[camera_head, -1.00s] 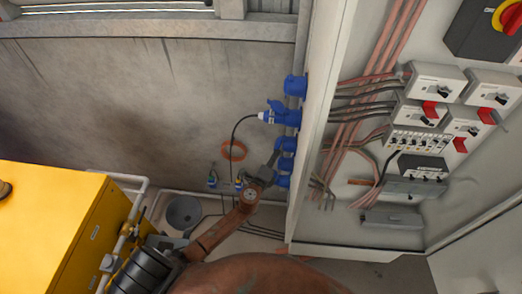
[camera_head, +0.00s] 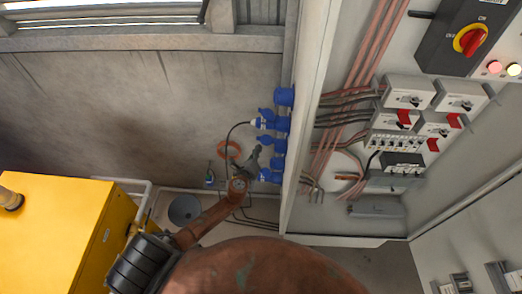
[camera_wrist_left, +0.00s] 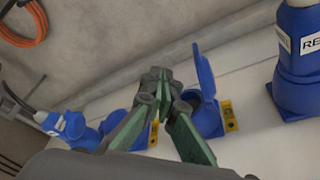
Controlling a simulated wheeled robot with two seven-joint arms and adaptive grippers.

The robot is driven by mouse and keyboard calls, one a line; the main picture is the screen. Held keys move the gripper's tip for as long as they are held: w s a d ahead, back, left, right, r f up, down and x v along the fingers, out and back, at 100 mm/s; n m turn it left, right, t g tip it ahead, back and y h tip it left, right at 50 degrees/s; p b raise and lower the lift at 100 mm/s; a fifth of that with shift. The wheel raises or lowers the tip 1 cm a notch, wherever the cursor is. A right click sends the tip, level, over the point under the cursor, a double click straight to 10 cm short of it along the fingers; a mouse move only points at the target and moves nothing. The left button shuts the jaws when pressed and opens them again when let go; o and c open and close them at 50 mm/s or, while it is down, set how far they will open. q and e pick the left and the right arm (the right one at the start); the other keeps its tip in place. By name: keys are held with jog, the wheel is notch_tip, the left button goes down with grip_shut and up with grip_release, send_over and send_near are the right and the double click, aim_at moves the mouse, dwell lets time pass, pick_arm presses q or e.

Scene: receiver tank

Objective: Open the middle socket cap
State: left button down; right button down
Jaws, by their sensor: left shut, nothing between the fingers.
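Blue sockets stand in a row on the cabinet's left side, including the top one (camera_head: 284,96) in the head view. My left gripper (camera_head: 256,151) is just left of the lower sockets. In the left wrist view the green fingers of this gripper (camera_wrist_left: 158,78) are together and hold nothing. Just right of them a blue cap (camera_wrist_left: 205,73) stands raised on its hinge from a socket (camera_wrist_left: 209,122) with a yellow label. Another blue socket (camera_wrist_left: 118,122) is partly hidden behind the fingers. I cannot tell whether fingers and cap touch. My right gripper is not in view.
A blue plug with a cable (camera_head: 262,123) sits in an upper socket. A large labelled blue fitting (camera_wrist_left: 300,70) stands at the right in the wrist view. An orange coil (camera_head: 229,150) hangs on the concrete wall. A yellow cabinet (camera_head: 60,225) stands at the left.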

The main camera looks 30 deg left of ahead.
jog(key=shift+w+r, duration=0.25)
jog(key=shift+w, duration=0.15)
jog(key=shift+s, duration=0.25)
